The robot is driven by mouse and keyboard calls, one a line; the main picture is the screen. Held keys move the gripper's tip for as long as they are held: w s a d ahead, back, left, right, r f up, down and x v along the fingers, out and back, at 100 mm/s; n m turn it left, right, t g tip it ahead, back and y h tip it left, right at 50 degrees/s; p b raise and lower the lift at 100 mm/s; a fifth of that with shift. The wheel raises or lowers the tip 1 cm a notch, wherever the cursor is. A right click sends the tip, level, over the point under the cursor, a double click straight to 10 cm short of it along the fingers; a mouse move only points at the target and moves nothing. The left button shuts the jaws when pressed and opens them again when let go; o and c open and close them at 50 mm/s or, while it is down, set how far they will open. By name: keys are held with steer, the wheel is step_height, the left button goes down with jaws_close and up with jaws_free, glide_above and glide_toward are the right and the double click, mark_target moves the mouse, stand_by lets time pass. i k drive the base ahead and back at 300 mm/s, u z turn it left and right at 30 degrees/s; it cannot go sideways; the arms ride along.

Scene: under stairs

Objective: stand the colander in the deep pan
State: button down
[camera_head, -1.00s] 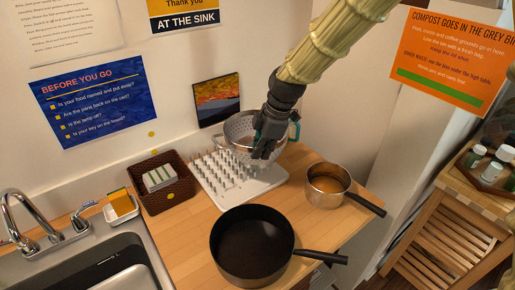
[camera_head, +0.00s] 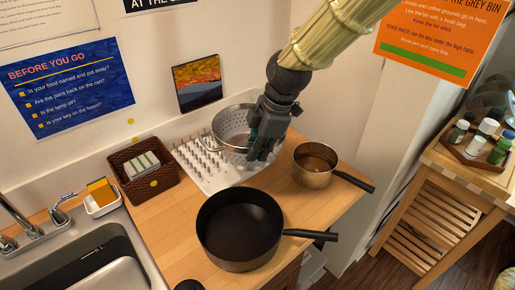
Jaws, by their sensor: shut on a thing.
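The metal colander (camera_head: 229,124), a perforated silver bowl, is at the back of the wooden counter, over the rear of the white pegged rack. My gripper (camera_head: 260,153) is at its right side, shut on it, and hides that side. I cannot tell whether the colander touches the rack. The deep pan (camera_head: 240,228) is black and round, stands empty nearer the front of the counter, and its handle points right. My gripper is behind and above it.
A small steel saucepan (camera_head: 314,165) stands right of the deep pan. The white pegged rack (camera_head: 218,183) and a brown basket (camera_head: 141,178) with a packet lie behind it. The sink (camera_head: 85,262) is at left. Bare counter lies between the pan and the basket.

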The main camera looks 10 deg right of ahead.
mark_target(240, 234)
steer(key=z, duration=0.05)
steer(key=k, duration=1)
